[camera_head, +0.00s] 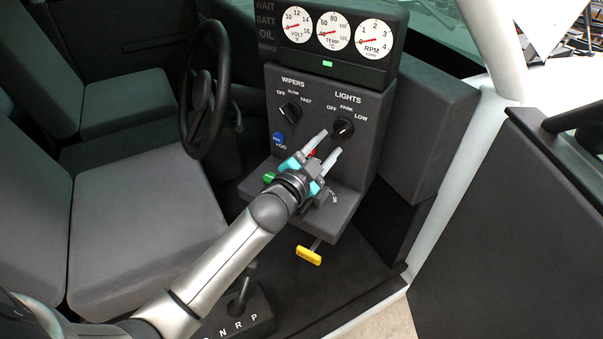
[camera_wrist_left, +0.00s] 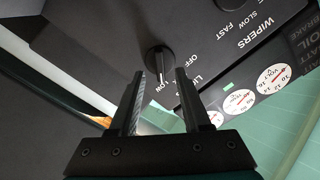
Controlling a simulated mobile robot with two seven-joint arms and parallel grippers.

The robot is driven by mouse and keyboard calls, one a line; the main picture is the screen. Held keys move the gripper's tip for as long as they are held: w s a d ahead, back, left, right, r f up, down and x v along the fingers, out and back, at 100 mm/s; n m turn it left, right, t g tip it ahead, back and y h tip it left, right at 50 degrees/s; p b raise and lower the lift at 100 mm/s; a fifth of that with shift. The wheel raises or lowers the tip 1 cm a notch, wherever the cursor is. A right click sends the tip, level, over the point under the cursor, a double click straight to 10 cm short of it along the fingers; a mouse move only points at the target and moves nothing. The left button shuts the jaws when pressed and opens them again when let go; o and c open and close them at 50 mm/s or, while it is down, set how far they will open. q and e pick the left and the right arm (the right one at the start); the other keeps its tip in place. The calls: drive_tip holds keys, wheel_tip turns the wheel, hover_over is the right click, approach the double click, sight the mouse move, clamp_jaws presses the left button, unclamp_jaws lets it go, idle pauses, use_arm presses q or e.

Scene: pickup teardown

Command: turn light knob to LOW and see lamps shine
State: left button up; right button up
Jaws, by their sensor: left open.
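The black lights knob (camera_head: 342,128) is on the grey dash panel, below the labels OFF, PARK and LOW. In the left wrist view the knob (camera_wrist_left: 158,60) has a white pointer line running downward in the picture; I cannot tell exactly which label it meets. My left gripper (camera_head: 326,145) is open and empty, its fingertips pointing at the knob. In the left wrist view the gripper (camera_wrist_left: 160,74) has its two fingers on either side of the knob's line, with the knob just beyond the tips. Contact cannot be told. No lamps are in view. My right gripper is not in view.
The wipers knob (camera_head: 290,112) and blue fog button (camera_head: 278,138) sit left of the lights knob. A green button (camera_head: 269,177) and yellow handle (camera_head: 308,255) are lower. The gauges (camera_head: 331,32) are above. The steering wheel (camera_head: 200,95) stands left, the open door (camera_head: 510,220) right.

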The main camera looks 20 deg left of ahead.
use_arm(q)
drive_tip(key=s+a+b, duration=0.1)
drive_tip(key=s, duration=1)
drive_tip(key=shift+s+a, duration=0.2)
drive_tip(key=shift+a, duration=0.1)
